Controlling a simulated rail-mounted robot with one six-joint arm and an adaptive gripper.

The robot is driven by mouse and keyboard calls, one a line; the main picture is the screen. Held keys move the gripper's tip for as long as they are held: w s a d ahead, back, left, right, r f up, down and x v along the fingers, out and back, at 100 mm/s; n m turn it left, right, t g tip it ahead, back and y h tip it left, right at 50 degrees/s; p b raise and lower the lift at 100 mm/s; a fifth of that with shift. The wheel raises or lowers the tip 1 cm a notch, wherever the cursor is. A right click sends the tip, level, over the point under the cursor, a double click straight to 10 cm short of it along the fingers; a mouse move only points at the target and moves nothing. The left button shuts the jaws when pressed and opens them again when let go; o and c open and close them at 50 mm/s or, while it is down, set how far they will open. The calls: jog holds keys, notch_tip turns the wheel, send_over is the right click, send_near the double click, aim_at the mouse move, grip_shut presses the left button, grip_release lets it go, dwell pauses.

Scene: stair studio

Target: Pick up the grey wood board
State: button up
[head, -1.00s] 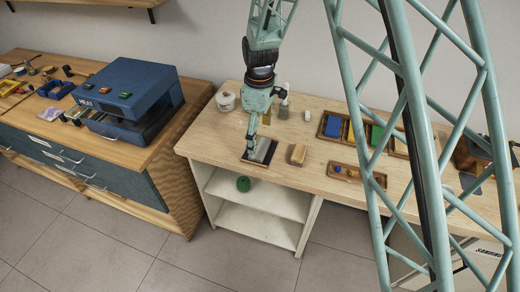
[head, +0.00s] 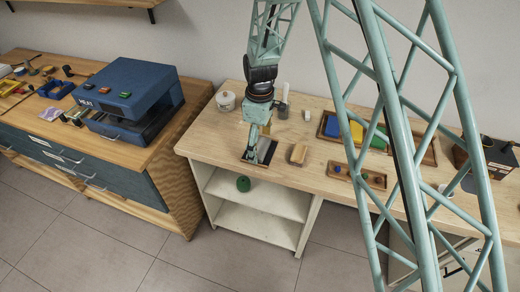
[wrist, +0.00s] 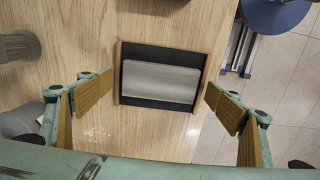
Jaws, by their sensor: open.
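The grey wood board (wrist: 158,82) is a flat rectangular piece with fine grain. It lies in a dark, wood-rimmed tray (wrist: 160,50) near the table's front edge. In the head view, the board (head: 268,150) is partly hidden by my gripper (head: 252,152). In the wrist view, my gripper (wrist: 160,112) is open, with one finger pad to the left of the tray and one to its right. Nothing is between the fingers that they touch. How high the fingertips are above the board is hard to tell.
A small wooden block (head: 299,154) stands right of the tray. A white lidded jar (head: 225,101) and a grey bottle (head: 283,110) stand behind. A divided tray with coloured blocks (head: 357,132) and a small tray (head: 339,171) lie farther right. A blue press (head: 128,95) stands on the left bench.

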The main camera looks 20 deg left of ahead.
aim_at(260, 148)
jog(key=shift+c, duration=0.4)
jog(key=c, duration=0.9)
jog(key=shift+r, duration=0.2)
jog(key=shift+r, duration=1.5)
jog(key=shift+s+r, duration=0.1)
jog(key=shift+s, duration=0.1)
jog(key=s+d, duration=0.2)
jog(key=s, duration=0.2)
jog(key=s+d+r, duration=0.1)
jog(key=s+d, duration=0.2)
jog(key=s, duration=0.2)
jog(key=s+d+b, duration=0.1)
jog(key=s+d, duration=0.2)
jog(key=s, duration=0.1)
jog(key=shift+s+d+r, duration=0.1)
jog(key=shift+s+r, duration=0.1)
jog(key=shift+r, duration=0.05)
jog(key=shift+w, duration=0.1)
